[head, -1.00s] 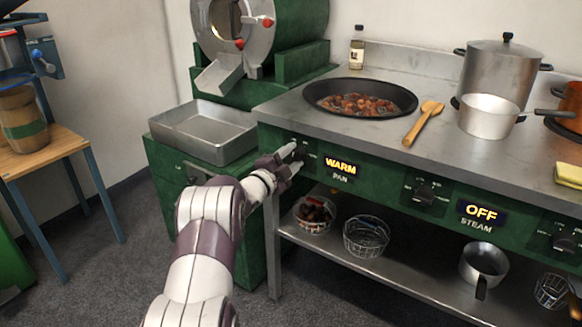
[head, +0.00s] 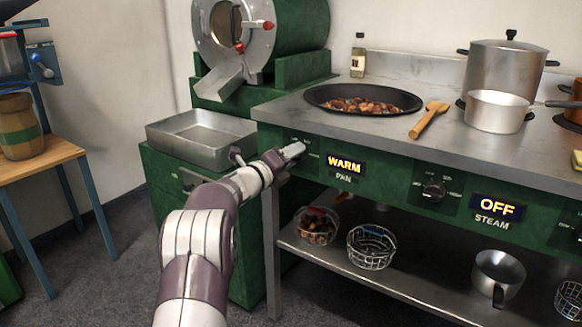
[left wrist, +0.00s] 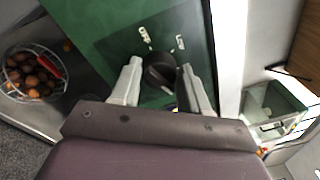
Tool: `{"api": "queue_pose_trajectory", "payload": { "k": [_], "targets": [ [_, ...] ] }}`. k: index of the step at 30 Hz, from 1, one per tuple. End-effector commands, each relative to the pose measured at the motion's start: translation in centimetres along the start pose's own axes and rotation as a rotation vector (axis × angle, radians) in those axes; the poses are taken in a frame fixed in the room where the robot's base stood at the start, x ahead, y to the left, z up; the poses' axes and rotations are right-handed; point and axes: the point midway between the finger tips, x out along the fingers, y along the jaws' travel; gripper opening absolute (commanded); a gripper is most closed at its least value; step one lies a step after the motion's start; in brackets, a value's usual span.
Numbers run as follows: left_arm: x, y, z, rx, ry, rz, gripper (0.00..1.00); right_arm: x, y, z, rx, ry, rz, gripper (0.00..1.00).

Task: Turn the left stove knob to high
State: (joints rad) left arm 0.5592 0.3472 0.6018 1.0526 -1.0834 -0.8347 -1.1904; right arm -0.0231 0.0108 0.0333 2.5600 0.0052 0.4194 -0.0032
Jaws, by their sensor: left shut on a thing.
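The left stove knob (left wrist: 160,70) is black and round, on the green stove front. It shows between the two pale fingers of my left gripper (left wrist: 163,85) in the left wrist view, and the gripper is shut on it. In the head view my left gripper (head: 293,152) is at the front's left end and hides most of this knob. The display (head: 345,164) beside it, above the label PAN, reads WARM. My right gripper is not in view.
A second knob (head: 433,190) and a STEAM display (head: 496,208) reading OFF are farther right. A pan of chestnuts (head: 365,99) and a wooden spoon (head: 429,120) are on top. A metal tray (head: 203,135) stands left of my gripper. Wire baskets (head: 371,247) sit on the shelf below.

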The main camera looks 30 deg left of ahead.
Motion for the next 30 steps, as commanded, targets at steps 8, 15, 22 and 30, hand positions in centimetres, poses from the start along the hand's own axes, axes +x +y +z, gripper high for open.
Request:
{"api": "queue_pose_trajectory", "payload": {
  "k": [8, 15, 22, 30],
  "targets": [
    [0.0, 0.3, -0.2, 0.223, 0.017, 0.011, 0.15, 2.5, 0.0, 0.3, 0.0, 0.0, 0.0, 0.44],
    [0.0, 0.1, -0.1, 0.358, 0.026, 0.018, 0.14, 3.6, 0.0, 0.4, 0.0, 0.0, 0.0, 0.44],
    [0.0, -0.1, 0.0, 0.427, 0.03, 0.021, 0.13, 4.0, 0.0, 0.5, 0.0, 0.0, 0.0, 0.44],
    [0.1, -0.2, 0.0, 0.449, 0.032, 0.021, 0.13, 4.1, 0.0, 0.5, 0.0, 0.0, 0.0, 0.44]
  ]
}}
